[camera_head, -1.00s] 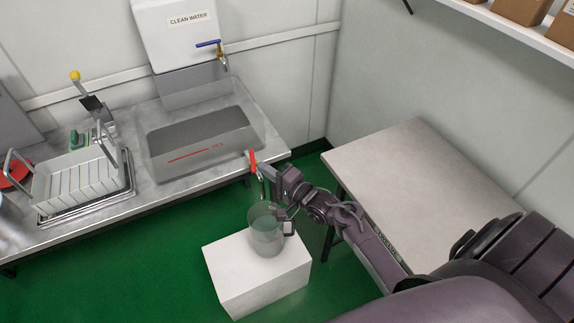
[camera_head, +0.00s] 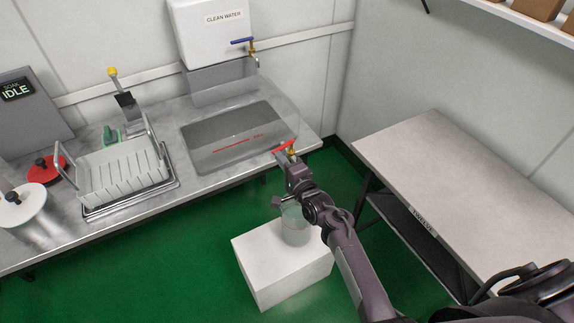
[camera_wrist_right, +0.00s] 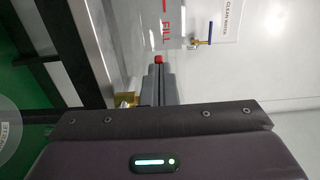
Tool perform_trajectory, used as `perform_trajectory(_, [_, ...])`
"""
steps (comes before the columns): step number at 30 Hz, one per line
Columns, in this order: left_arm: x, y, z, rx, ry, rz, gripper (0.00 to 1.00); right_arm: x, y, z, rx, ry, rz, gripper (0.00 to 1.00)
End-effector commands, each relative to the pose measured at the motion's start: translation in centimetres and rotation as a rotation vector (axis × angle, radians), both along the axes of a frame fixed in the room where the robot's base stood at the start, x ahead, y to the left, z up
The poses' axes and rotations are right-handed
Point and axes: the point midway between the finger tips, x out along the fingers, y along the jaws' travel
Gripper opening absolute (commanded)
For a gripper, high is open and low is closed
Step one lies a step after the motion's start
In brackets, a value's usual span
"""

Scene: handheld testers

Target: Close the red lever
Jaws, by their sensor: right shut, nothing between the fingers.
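The red lever (camera_head: 284,146) sits on a brass valve (camera_head: 292,153) at the front right corner of the sink tank. In the head view it lies slantwise across the top of the valve. My right gripper (camera_head: 284,160) is shut and empty, right at the lever, partly hiding the valve. In the right wrist view the shut fingers (camera_wrist_right: 158,84) point at the red lever's tip (camera_wrist_right: 159,59), with the brass valve (camera_wrist_right: 125,99) to their left. I cannot tell whether they touch. My left gripper is not in view.
A clear jug (camera_head: 294,228) stands on a white block (camera_head: 270,262) below the valve, partly behind my right arm. A blue-handled tap (camera_head: 242,41) is above the sink (camera_head: 225,130). A dish rack (camera_head: 125,170) stands left. A bare table (camera_head: 440,175) is at right.

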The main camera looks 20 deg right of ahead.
Motion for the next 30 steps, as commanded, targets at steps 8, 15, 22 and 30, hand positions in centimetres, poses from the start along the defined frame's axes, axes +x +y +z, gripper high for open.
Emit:
perform_trajectory(8, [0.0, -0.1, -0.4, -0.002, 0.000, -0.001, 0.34, 1.3, 0.9, -0.1, 0.001, 0.000, 0.010, 0.00])
perform_trajectory(15, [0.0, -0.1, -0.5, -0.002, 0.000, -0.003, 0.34, 1.8, 1.3, 0.0, 0.001, -0.001, 0.011, 0.00])
perform_trajectory(22, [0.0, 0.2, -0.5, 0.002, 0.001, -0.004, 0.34, 1.9, 1.5, 0.0, 0.000, 0.000, 0.011, 0.00])
perform_trajectory(30, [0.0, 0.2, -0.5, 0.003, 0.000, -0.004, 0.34, 2.0, 1.5, 0.1, 0.001, -0.001, 0.012, 0.00])
